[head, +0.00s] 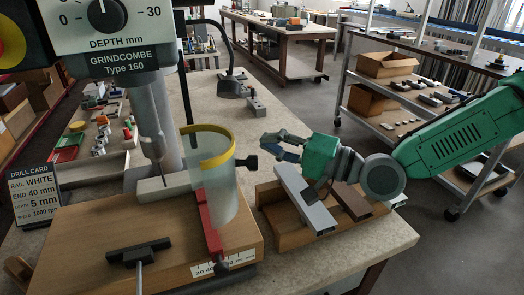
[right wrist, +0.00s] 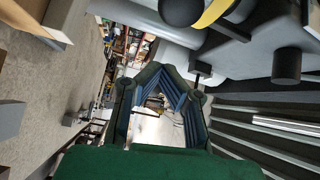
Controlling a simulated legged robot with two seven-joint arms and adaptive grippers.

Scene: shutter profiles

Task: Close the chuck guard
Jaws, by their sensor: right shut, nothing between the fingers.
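The chuck guard (head: 222,190) is a clear curved shield with a yellow top rim. It stands upright to the right of the drill bit (head: 158,172), leaving the bit uncovered on its left side. A black knob (head: 249,162) sticks out from the guard's right side. My right gripper (head: 267,146) is shut and empty, just right of the knob and slightly above it; I cannot tell whether they touch. The right wrist view shows its fingers bent together (right wrist: 163,72). My left gripper is not in view.
A pale profile (head: 172,184) lies under the bit, behind a red strip (head: 208,224) on the wooden base. A wooden tray (head: 290,238) with grey and brown profiles sits under my right gripper. A black T-handle (head: 138,251) is at the front. Shelving stands at right.

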